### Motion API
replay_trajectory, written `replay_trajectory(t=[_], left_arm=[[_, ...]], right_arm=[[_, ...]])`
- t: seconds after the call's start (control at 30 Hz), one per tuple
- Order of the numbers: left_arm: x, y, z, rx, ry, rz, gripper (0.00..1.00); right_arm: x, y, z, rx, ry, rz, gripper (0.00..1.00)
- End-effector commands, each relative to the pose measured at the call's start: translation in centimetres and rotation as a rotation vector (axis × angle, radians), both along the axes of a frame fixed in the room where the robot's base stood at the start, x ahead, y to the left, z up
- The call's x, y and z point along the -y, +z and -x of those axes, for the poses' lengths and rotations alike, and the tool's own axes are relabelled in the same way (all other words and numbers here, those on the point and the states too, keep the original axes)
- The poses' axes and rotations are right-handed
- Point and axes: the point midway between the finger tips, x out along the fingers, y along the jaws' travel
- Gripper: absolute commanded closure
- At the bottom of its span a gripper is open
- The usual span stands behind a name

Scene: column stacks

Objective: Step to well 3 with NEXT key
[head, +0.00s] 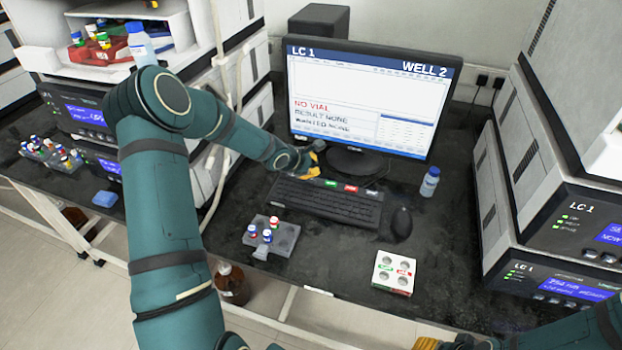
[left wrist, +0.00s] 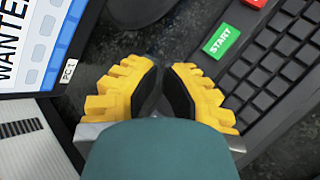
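The monitor (head: 350,90) reads "LC 1", "WELL 2", "NO VIAL" and "RESULT NONE". The black keyboard (head: 325,204) lies before it, with a green key (head: 331,184), a red key (head: 351,188) and a third labelled key (head: 371,193) too small to read. In the left wrist view the green key (left wrist: 221,41) reads "START". My left gripper (head: 313,160) is above the desk between the monitor and the keyboard's back edge, left of the green key. Its yellow fingertips (left wrist: 163,72) are close together with nothing between them. My right gripper (head: 428,343) barely shows at the bottom edge.
A mouse (head: 401,222) and a capped bottle (head: 430,182) are right of the keyboard. A grey vial rack (head: 285,236) and a white four-hole block (head: 394,272) stand in front. Instrument stacks flank the desk on both sides.

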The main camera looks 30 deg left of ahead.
Motion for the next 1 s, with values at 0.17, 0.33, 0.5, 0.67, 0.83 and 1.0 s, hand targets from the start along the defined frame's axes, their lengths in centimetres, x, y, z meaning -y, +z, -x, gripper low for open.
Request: replay_trajectory(t=[0.17, 0.33, 0.5, 0.67, 0.83, 1.0], left_arm=[[0.0, -0.1, 0.0, 0.0, 0.0, 0.0, 1.0], [0.0, -0.7, 0.0, 0.0, 0.001, 0.001, 1.0], [0.0, -0.9, 0.0, 0.001, 0.001, 0.0, 1.0], [0.0, -0.8, 0.0, 0.001, 0.001, 0.0, 1.0], [0.0, -0.9, 0.0, 0.0, 0.0, 0.0, 1.0], [0.0, -1.1, 0.0, 0.0, 0.001, 0.001, 1.0]], right_arm=[[0.0, 0.0, 0.0, 0.0, 0.0, 0.0, 0.54], [0.0, -0.1, 0.0, 0.0, 0.0, 0.0, 0.54], [0.0, -0.1, 0.0, 0.0, 0.0, 0.0, 0.54], [0.0, -0.1, 0.0, 0.0, 0.0, 0.0, 0.54], [0.0, -0.1, 0.0, 0.0, 0.0, 0.0, 0.54], [0.0, -0.2, 0.0, 0.0, 0.0, 0.0, 0.54]])
